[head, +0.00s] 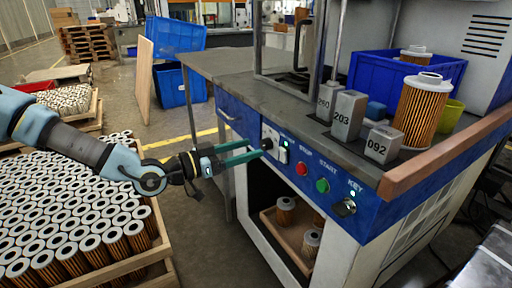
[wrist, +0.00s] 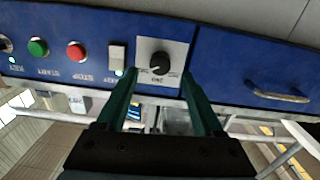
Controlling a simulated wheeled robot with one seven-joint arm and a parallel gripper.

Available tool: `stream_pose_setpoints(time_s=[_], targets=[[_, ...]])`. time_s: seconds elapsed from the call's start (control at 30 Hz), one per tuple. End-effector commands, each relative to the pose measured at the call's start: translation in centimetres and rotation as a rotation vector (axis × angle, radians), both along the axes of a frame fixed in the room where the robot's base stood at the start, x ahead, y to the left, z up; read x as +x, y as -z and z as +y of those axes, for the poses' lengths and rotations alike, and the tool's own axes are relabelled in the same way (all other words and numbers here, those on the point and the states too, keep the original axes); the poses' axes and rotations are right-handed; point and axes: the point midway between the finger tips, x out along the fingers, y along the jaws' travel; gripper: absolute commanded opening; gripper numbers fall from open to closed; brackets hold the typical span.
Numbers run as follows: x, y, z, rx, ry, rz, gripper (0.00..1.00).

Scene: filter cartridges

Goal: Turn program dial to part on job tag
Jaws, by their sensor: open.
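The program dial (wrist: 160,62) is a black knob on a pale square plate, with small markings around it that I cannot read well. In the head view the dial (head: 267,143) sits at the left of the blue front panel. My gripper (wrist: 158,76) has two green fingers, open, one to each side of the dial plate in the wrist view; it holds nothing. In the head view my gripper (head: 248,151) reaches the dial from the left. I cannot tell which marking the knob points to. I cannot identify a job tag for certain.
A red stop button (head: 302,169), green start button (head: 323,186) and key switch (head: 344,207) line the panel. Grey blocks marked 260, 203 (head: 347,113) and 092 (head: 382,143) stand on the bench beside a large filter (head: 421,112). A drawer handle (wrist: 282,95) is near the dial.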

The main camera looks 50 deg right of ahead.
Motion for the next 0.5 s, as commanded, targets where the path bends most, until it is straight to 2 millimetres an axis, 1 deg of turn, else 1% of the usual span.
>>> stream_pose_setpoints(time_s=[0.03,0.2,0.33,0.5], targets=[[-0.4,0.0,-0.8,-0.001,0.002,0.001,0.69],[-1.0,0.0,-2.4,0.000,0.000,0.000,0.69],[-1.2,0.0,-2.8,0.001,0.000,0.000,0.69],[-1.2,0.0,-2.9,0.002,-0.001,0.000,0.69]])
